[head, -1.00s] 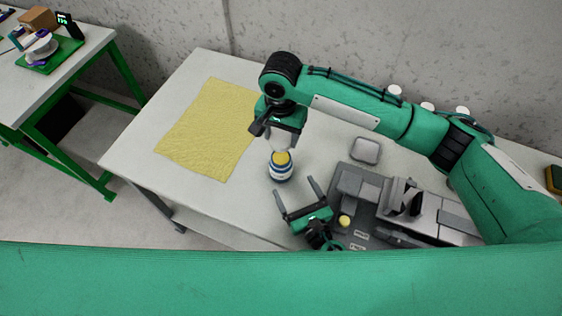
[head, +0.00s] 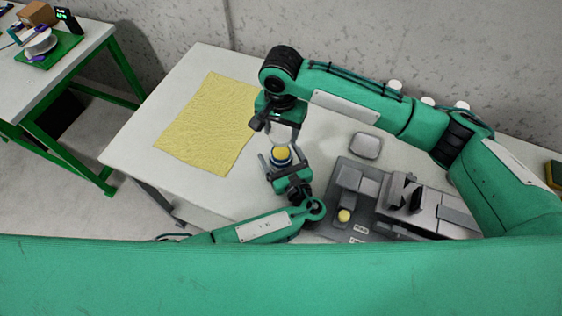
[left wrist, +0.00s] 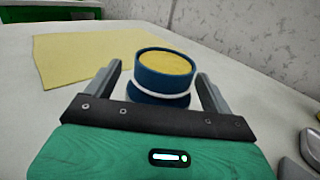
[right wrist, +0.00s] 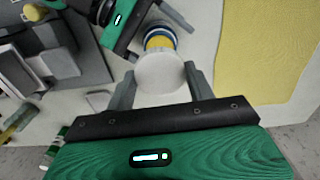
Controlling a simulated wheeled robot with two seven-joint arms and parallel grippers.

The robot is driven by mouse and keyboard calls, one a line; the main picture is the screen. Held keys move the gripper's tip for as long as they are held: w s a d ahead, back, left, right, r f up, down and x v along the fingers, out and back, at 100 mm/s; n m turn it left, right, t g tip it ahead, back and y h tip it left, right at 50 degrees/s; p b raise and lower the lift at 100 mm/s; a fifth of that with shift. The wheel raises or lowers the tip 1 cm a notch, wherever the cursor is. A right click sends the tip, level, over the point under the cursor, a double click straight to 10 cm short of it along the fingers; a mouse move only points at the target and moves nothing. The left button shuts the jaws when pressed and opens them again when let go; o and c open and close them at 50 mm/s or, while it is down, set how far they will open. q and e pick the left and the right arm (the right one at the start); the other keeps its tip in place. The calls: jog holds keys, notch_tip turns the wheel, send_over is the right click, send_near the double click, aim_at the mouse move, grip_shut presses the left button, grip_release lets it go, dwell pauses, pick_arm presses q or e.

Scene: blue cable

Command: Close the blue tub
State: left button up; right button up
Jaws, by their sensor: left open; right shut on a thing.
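The blue tub (head: 281,156) stands upright on the table with yellow contents showing at its open top. In the left wrist view the tub (left wrist: 160,78) has a white band and sits between the fingers. My left gripper (head: 277,160) is open, a finger on each side of the tub; I cannot tell if they touch it. My right gripper (head: 281,135) is above the tub, shut on a round white lid (right wrist: 161,73). In the right wrist view the tub (right wrist: 159,38) shows beyond the lid, partly hidden by it. The lid appears apart from the tub.
A yellow cloth (head: 208,125) lies on the table (head: 160,110) to the left. A grey device (head: 400,205) with a yellow-topped part (head: 344,215) is to the right. A rounded silver item (head: 366,145) lies behind it. A wall closes the back.

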pick_arm(q)
jog(key=shift+w+a, duration=0.25)
jog(key=shift+w, duration=0.3)
jog(key=c, duration=1.5)
jog(key=shift+o, duration=0.2)
pick_arm(e)
send_over(281, 152)
jog(key=shift+f, duration=2.5)
jog(key=shift+f, duration=0.9)
jog(key=shift+f, duration=0.5)
pick_arm(q)
grip_shut()
pick_arm(e)
jog(key=shift+m, duration=1.7)
